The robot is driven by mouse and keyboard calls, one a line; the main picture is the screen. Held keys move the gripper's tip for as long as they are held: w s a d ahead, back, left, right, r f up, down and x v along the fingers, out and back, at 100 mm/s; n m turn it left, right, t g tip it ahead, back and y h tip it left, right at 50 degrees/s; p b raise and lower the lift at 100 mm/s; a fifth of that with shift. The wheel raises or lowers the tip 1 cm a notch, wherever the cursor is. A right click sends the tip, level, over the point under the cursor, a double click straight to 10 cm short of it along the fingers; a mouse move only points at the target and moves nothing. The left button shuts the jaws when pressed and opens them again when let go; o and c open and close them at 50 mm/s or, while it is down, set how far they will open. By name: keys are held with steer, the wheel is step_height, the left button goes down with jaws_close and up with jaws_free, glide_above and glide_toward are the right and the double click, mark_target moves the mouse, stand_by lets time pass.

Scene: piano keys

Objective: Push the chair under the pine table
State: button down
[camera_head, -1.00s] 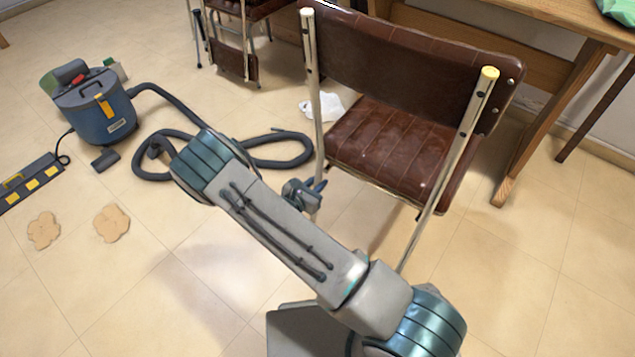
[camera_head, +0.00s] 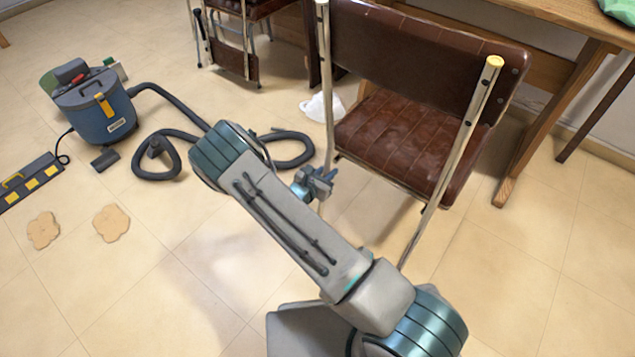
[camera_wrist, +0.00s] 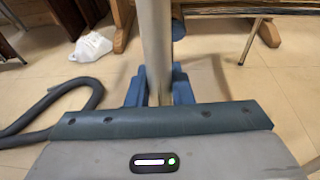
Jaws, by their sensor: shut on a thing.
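The chair (camera_head: 400,140) has a brown padded seat and backrest on pale metal legs. It stands in front of the pine table (camera_head: 545,12), whose wooden leg (camera_head: 520,165) shows to the chair's right. My gripper (camera_head: 318,182) is at the chair's left upright, low beside the seat. In the wrist view, the blue fingers of my gripper (camera_wrist: 159,88) are shut on the pale metal chair leg (camera_wrist: 155,45), one finger on each side. The lower part of that leg is hidden behind my gripper and arm.
A blue vacuum cleaner (camera_head: 95,108) stands at the left, its dark hose (camera_head: 290,150) curling across the floor behind my arm. A white crumpled item (camera_head: 318,107) lies left of the chair. Another chair (camera_head: 235,45) stands at the back. Flat tan patches (camera_head: 111,223) lie on the floor.

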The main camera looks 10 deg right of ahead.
steer(key=w+d+b, duration=0.2)
steer(key=w+d, duration=0.9)
steer(key=shift+d+r+b, duration=0.2)
steer(key=shift+b, duration=0.15)
steer(key=c, duration=1)
jaws_free()
steer(key=shift+w, duration=0.1)
steer(key=shift+s+a+f+p, duration=0.1)
steer(key=shift+s+a+p, duration=1.8)
steer(key=shift+s+a, duration=1.8)
